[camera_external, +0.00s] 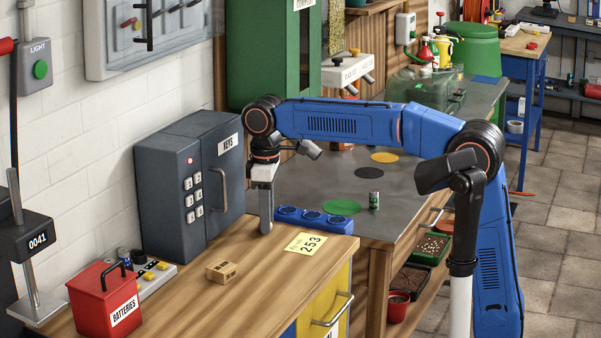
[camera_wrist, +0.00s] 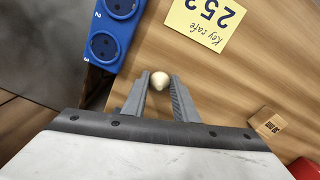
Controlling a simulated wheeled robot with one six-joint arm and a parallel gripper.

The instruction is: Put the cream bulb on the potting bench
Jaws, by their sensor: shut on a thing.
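The cream bulb (camera_wrist: 159,80) shows in the wrist view between the tips of my gripper (camera_wrist: 160,92), which is shut on it. In the external view my gripper (camera_external: 266,228) points down at the wooden bench's far edge, beside the blue socket block; the bulb cannot be made out there. The grey-topped bench (camera_external: 310,180), with trays and pots on a shelf below, looks like the potting bench. It lies behind and to the right of my gripper. Green, black and yellow discs lie on its top.
The blue socket block (camera_external: 312,219) and a yellow note (camera_external: 307,243) are close to my gripper. A dark key safe (camera_external: 190,180) stands to its left. A small cardboard box (camera_external: 221,271) and a red battery box (camera_external: 103,300) are on the wooden bench. A green can (camera_external: 374,200) stands on the grey top.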

